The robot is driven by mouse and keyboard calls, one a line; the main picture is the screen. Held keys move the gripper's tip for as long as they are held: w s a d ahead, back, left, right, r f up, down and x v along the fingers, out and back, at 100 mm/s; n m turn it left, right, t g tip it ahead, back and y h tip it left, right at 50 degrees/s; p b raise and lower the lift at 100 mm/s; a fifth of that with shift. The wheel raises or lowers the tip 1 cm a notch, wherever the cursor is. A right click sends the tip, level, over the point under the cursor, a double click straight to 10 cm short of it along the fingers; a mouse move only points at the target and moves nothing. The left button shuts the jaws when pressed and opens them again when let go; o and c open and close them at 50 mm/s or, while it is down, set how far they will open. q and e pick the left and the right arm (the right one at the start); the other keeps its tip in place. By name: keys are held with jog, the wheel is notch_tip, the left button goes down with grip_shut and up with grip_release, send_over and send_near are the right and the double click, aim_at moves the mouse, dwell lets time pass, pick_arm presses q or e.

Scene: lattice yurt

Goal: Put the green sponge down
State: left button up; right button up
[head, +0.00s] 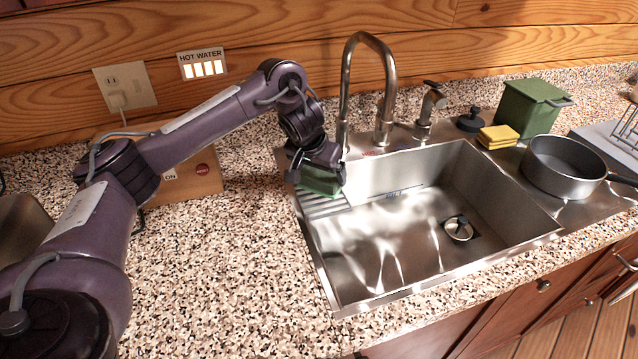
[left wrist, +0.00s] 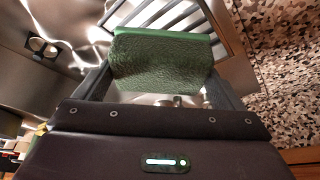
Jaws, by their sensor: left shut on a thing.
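The green sponge (head: 321,181) is in my left gripper (head: 318,178), at the left back corner of the steel sink (head: 334,288). In the left wrist view the green sponge (left wrist: 162,62) sits between the two dark fingers of my left gripper (left wrist: 160,88), which are shut on it. A slatted metal rack (head: 325,207) lies at the sink's left side, just below the sponge. I cannot tell whether the sponge touches the rack. My right gripper is not in view.
A faucet (head: 384,110) rises right behind my left gripper. Yellow sponges (head: 498,136), a green bin (head: 530,107) and a dark pan (head: 564,166) stand right of the sink. A cardboard box (head: 190,178) stands behind my left arm. The speckled counter (head: 230,270) in front is clear.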

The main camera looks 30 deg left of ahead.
aim_at(317, 176)
pick_arm(q)
notch_tip(317, 176, down, 4)
jog(key=shift+r+b, duration=0.1)
jog(key=shift+b, duration=0.95)
jog(key=shift+r, duration=0.15)
jog(key=o, duration=0.6)
jog(key=p+v, duration=0.7)
jog(key=v, duration=0.5)
